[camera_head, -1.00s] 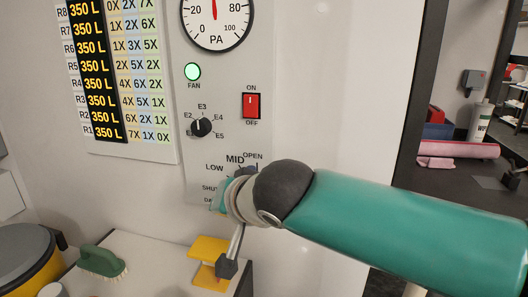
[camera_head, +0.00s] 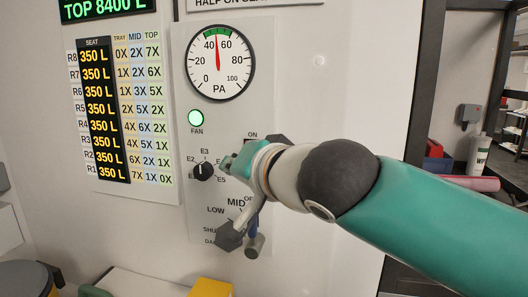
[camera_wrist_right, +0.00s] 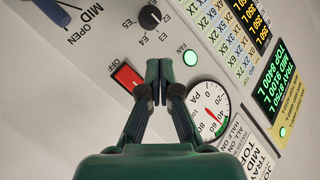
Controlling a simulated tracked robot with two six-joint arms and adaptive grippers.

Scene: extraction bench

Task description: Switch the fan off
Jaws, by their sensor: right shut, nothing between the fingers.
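The red fan switch (camera_wrist_right: 126,77) shows in the right wrist view, with the OFF label beside it. In the head view my right gripper covers the switch, and only the ON label above it shows. The fan lamp (camera_head: 195,118) glows green; it is also lit in the right wrist view (camera_wrist_right: 190,58). My right gripper (camera_head: 234,160) is in front of the panel. In the right wrist view its fingertips (camera_wrist_right: 159,68) are together and empty, just beside the switch; whether they touch the panel I cannot tell. My left gripper is not in view.
A black selector knob (camera_head: 203,171) sits left of the gripper. The pressure gauge (camera_head: 219,63) above reads near 50. A lever with a blue part (camera_wrist_right: 74,36) is near the MID label. A yellow object (camera_head: 211,288) stands at the bottom of the head view.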

